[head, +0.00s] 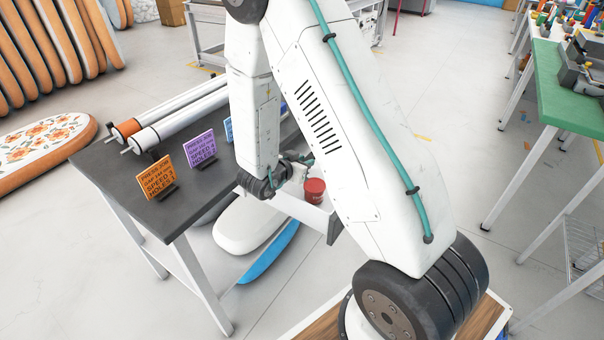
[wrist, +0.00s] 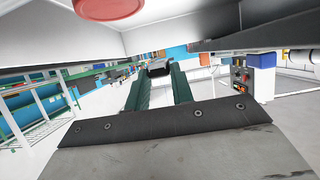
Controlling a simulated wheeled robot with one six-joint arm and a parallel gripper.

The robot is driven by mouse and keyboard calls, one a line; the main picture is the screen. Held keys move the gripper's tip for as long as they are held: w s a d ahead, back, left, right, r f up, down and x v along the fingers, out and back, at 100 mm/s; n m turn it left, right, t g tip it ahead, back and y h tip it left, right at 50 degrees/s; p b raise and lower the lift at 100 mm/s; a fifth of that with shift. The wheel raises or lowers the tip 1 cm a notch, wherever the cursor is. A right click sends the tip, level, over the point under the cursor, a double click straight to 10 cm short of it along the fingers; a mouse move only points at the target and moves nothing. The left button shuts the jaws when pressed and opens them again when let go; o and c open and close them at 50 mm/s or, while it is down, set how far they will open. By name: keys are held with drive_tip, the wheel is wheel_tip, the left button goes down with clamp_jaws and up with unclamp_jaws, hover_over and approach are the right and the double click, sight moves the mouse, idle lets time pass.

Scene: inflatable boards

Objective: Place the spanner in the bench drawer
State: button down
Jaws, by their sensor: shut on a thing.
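My gripper (wrist: 158,82) shows in the wrist view with its two green fingers shut on a small dark piece, the spanner (wrist: 158,68). Most of the spanner's length cannot be made out. In the head view my gripper (head: 302,160) is mostly hidden behind my arm, at the right end of the bench. The bench drawer (head: 322,220) is pulled open there, pale-walled, and partly covered by my arm. Its walls also show at the top of the wrist view (wrist: 170,38). I cannot tell whether the spanner is inside the drawer walls.
A red tub (head: 314,190) stands in the drawer; its red round also shows in the wrist view (wrist: 108,8). The dark benchtop (head: 125,175) carries rollers (head: 180,118) and upright orange (head: 157,178) and purple (head: 201,148) signs. White and blue boards lie below.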

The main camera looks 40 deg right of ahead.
drive_tip(key=shift+f, duration=2.8)
drive_tip(key=shift+f, duration=0.1)
drive_tip(key=shift+s+f, duration=0.1)
drive_tip(key=shift+f, duration=0.35)
drive_tip(key=c, duration=1.2)
unclamp_jaws()
drive_tip(key=shift+s+f, duration=0.15)
